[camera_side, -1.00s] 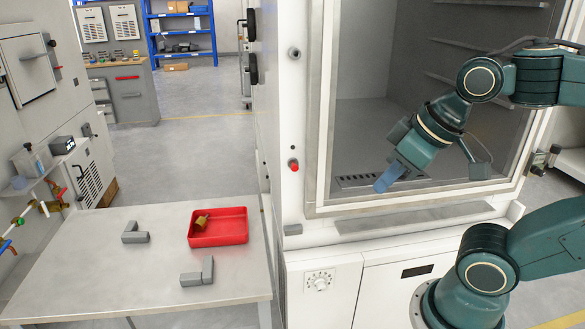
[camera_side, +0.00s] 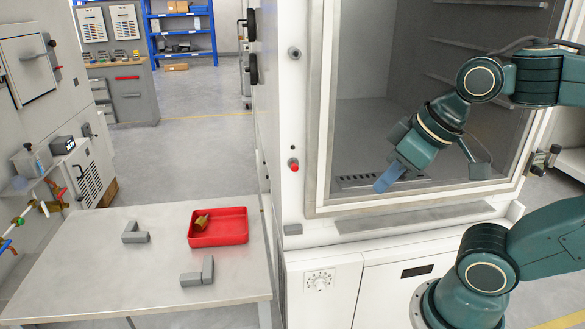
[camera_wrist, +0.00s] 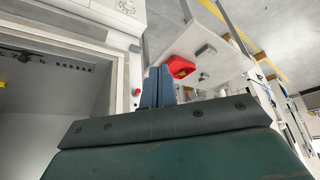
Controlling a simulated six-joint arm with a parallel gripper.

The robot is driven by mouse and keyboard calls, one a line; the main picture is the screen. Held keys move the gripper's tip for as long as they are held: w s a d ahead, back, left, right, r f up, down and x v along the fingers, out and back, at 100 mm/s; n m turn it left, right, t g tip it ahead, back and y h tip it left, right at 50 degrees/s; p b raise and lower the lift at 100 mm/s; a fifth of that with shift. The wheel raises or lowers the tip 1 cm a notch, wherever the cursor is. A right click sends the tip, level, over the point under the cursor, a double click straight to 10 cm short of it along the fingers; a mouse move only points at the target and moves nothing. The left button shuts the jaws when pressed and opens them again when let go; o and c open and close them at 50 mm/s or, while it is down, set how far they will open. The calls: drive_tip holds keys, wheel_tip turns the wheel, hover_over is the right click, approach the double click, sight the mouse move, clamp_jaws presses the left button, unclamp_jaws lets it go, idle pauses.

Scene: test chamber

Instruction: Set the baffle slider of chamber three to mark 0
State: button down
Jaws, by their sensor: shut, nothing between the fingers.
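My gripper (camera_side: 385,182) has blue fingers and is in front of the opening of the white chamber (camera_side: 318,120), low down. It points down and to the left. In the wrist view its two blue fingers (camera_wrist: 158,88) lie close together, shut and empty. A slotted grille (camera_side: 355,182) shows low inside the chamber, just behind the fingertips; I cannot tell whether they touch it.
A red tray (camera_side: 232,239) holding a brass-coloured piece (camera_side: 202,222) stands on the grey table (camera_side: 90,270) at left. Two grey angled blocks, one behind (camera_side: 134,233) and one in front (camera_side: 198,274), lie nearby. A red button (camera_side: 293,165) sits on the chamber's front frame.

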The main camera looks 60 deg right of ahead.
drive_tip(key=c, duration=1.5)
unclamp_jaws()
drive_tip(key=shift+o, duration=1.2)
drive_tip(key=shift+w+d+r, duration=0.2)
drive_tip(key=shift+w, duration=0.05)
drive_tip(key=w+d+r+m+g+h, duration=0.1)
drive_tip(key=w+d+m+g, duration=0.1)
drive_tip(key=w+d+m, duration=0.5)
drive_tip(key=w+d+r+m+g, duration=0.1)
drive_tip(key=w+d+r+m, duration=0.2)
drive_tip(key=d, duration=0.8)
drive_tip(key=s+d+f+m+g, duration=0.1)
drive_tip(key=d+f+m, duration=0.1)
drive_tip(key=d, duration=0.5)
drive_tip(key=s+d+f+m+g, duration=0.1)
drive_tip(key=d+f+m, duration=0.2)
drive_tip(key=d, duration=0.5)
drive_tip(key=s+d+f+m+y, duration=0.1)
drive_tip(key=s+d+f+m, duration=0.1)
drive_tip(key=d, duration=0.6)
drive_tip(key=shift+d+f+m+g, duration=0.25)
drive_tip(key=shift+f+m+g, duration=0.2)
drive_tip(key=shift+f, duration=0.45)
drive_tip(key=shift+f, duration=0.1)
drive_tip(key=shift+s+f, duration=0.1)
drive_tip(key=shift+f, duration=6.7)
